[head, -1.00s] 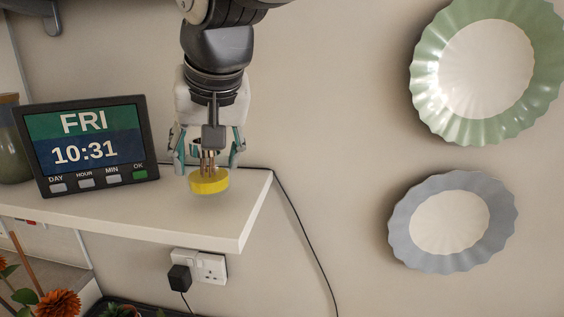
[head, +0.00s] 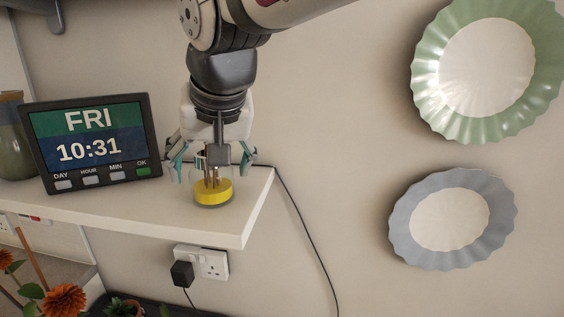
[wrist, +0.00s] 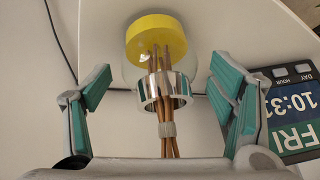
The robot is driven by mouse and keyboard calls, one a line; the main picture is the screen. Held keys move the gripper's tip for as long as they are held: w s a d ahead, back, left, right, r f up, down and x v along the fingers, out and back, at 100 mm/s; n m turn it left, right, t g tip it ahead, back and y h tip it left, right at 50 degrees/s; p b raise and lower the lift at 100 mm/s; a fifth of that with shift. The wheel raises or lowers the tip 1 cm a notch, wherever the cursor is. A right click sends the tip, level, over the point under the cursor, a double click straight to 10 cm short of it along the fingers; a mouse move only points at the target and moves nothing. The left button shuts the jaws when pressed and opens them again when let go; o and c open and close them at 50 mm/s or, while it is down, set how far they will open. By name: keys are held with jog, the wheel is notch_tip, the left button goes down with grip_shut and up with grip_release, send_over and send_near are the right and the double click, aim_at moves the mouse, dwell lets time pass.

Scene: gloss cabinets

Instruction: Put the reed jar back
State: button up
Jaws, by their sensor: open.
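The reed jar (head: 213,191) stands on the white shelf near its right end, a clear glass jar with yellow in its lower part and brown reeds coming out of the top. In the wrist view the jar (wrist: 155,38) shows its yellow part, a shiny metal collar and the bundle of reeds. My gripper (head: 213,161) is above and around the jar's top, pointing down. In the wrist view its teal-padded fingers (wrist: 165,95) are wide apart, one on each side of the reeds and collar, with gaps showing. The gripper is open and holds nothing.
A digital clock (head: 92,143) reading FRI 10:31 stands left of the jar on the shelf (head: 130,213). A dark vase (head: 14,140) is farther left. A black cable runs behind the shelf's right end. Two plates (head: 452,219) hang on the wall at right.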

jog(key=v, duration=1.2)
jog(key=d+f+m+h, duration=0.1)
jog(key=d+f, duration=0.3)
jog(key=d, duration=0.5)
jog(key=d+f+m+h, duration=0.1)
jog(key=d+f, duration=0.2)
jog(key=d, duration=0.6)
jog(key=s+d+f+m+h, duration=0.1)
jog(key=s+d+f, duration=0.8)
jog(key=d+f, duration=0.3)
jog(key=shift+d+f+m+h+b, duration=0.2)
jog(key=shift+m+h+b, duration=0.1)
jog(key=shift+m+b, duration=0.1)
